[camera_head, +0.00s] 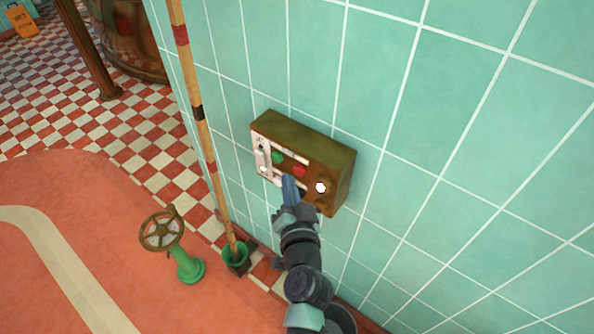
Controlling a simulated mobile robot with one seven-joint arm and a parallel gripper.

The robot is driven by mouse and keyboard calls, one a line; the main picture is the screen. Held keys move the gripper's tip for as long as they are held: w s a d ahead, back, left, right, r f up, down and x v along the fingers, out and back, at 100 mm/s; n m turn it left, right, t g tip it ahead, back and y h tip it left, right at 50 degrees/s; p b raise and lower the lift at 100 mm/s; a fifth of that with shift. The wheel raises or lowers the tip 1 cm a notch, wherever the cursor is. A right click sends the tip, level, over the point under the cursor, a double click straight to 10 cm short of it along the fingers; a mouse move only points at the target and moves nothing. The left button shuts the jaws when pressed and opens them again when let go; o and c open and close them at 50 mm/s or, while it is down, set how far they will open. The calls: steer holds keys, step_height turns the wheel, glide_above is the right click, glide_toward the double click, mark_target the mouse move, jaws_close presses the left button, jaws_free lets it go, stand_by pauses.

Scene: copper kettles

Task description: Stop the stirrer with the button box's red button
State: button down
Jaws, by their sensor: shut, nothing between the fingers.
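The button box (330,158) is a brownish box fixed to the green tiled wall. Its front carries a green button (278,158), a red button (299,171) to the right of it, and a round white spot (320,187) farther right. A white label plate (262,158) is at its left end. My gripper (289,182) is shut and empty. Its tips overlap the lower part of the box front, just below the red button in the picture. I cannot tell whether they touch the box. The stirrer cannot be made out for certain.
A banded pole (199,115) stands in a green holder (235,258) left of the box. A handwheel valve (162,232) on a green foot stands on the floor. A large copper vessel (130,35) is at the back left. Red floor lies open at the lower left.

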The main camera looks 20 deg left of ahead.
steer(key=shift+w+d, duration=0.15)
steer(key=shift+w, duration=0.25)
steer(key=shift+w+d+b, duration=0.2)
steer(key=shift+w+b, duration=0.25)
steer(key=shift+b, duration=0.05)
stand_by(0.8)
steer(key=shift+s, duration=0.15)
steer(key=shift+s+a, duration=0.3)
steer(key=shift+s, duration=0.4)
steer(key=shift+s+a+p, duration=0.25)
steer(key=shift+s+a, duration=0.05)
steer(key=shift+s, duration=0.5)
steer(key=shift+s+a+p, duration=0.3)
steer(key=shift+s, duration=0.45)
steer(key=shift+s+a+p, duration=0.25)
steer(key=shift+s+a, duration=0.05)
steer(key=shift+s, duration=0.5)
